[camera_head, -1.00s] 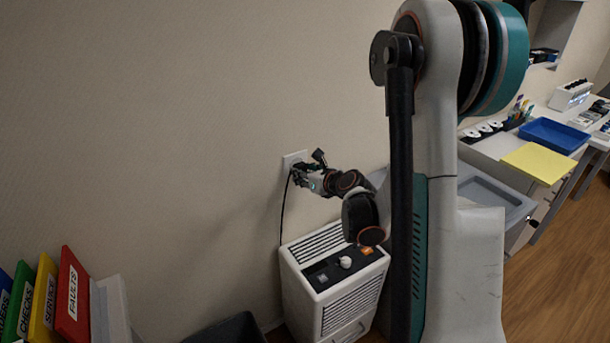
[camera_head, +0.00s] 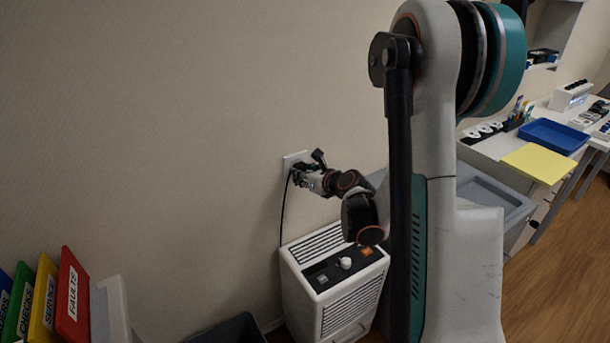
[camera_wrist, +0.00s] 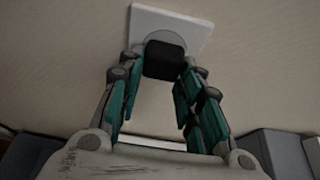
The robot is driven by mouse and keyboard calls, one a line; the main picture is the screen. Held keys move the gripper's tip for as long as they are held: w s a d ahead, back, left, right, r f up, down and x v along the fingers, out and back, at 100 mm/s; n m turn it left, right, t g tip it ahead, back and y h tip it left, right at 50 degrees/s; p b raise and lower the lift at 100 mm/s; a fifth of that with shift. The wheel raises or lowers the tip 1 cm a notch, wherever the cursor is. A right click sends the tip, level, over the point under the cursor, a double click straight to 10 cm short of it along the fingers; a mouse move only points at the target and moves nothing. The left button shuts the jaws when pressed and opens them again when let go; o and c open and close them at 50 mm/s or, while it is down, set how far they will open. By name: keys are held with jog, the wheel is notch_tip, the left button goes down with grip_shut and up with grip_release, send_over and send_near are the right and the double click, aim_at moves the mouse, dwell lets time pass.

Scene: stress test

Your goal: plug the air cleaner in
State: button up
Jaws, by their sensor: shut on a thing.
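The white air cleaner (camera_head: 332,282) stands on the floor against the wall, with a dark control panel on top. Its black cord (camera_head: 282,215) runs up the wall to my gripper (camera_head: 298,175). My gripper is at the white wall outlet (camera_head: 289,160), which also shows in the wrist view (camera_wrist: 187,24). In the wrist view my gripper (camera_wrist: 165,72) is shut on the black plug (camera_wrist: 164,60), a finger on each side. The plug lies over the outlet's round grey socket face and hides most of it. I cannot tell how deep its pins sit.
Colored binders (camera_head: 58,300) stand at the lower left. A dark bin (camera_head: 232,330) is on the floor left of the air cleaner. A grey tray (camera_head: 490,190), a yellow sheet (camera_head: 538,162) and a blue tray (camera_head: 553,135) are at the right. The wall left of the outlet is bare.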

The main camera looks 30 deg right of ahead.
jog(key=shift+w, duration=0.3)
jog(key=o, duration=1.1)
jog(key=shift+c, duration=0.2)
jog(key=v, duration=1.2)
